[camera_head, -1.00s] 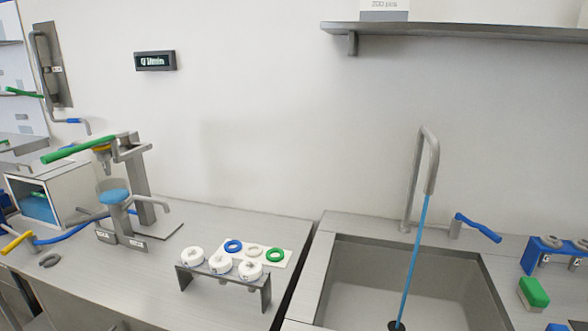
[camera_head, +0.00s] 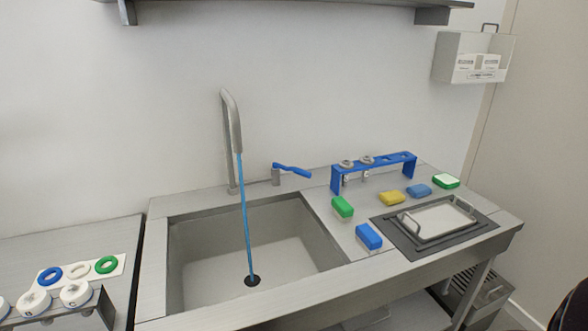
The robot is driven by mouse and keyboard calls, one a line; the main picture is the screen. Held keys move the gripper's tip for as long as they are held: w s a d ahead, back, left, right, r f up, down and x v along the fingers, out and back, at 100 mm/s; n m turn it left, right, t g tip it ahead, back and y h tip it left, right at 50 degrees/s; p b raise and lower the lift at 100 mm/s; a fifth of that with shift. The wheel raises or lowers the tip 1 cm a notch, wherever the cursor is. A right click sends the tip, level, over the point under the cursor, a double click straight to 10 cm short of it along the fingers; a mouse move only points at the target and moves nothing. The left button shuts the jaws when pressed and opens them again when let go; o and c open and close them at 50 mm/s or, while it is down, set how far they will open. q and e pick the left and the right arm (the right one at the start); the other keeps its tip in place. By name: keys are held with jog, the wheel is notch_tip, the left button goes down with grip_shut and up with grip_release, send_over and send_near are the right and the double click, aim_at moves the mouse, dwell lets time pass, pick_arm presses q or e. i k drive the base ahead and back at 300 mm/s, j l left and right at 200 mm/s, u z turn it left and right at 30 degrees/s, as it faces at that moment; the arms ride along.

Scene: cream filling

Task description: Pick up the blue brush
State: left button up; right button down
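A blue block that looks like the blue brush (camera_head: 368,236) lies on the steel counter right of the sink, near the front edge. It has a paler underside, but its bristles are too small to make out. A similar green block (camera_head: 342,206) lies just behind it. A smaller blue piece (camera_head: 419,191), which looks like a sponge, lies farther back on the right. Neither of my grippers is in view.
The sink (camera_head: 250,260) has a tall tap (camera_head: 233,125) with a thin blue stream reaching the drain, and a blue lever (camera_head: 292,170). A blue rack (camera_head: 375,171), yellow sponge (camera_head: 391,198) and handled metal tray (camera_head: 436,220) stand close by. A shelf (camera_head: 290,12) hangs above.

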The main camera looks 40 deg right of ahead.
aim_at(366, 236)
jog(key=z, duration=1.7)
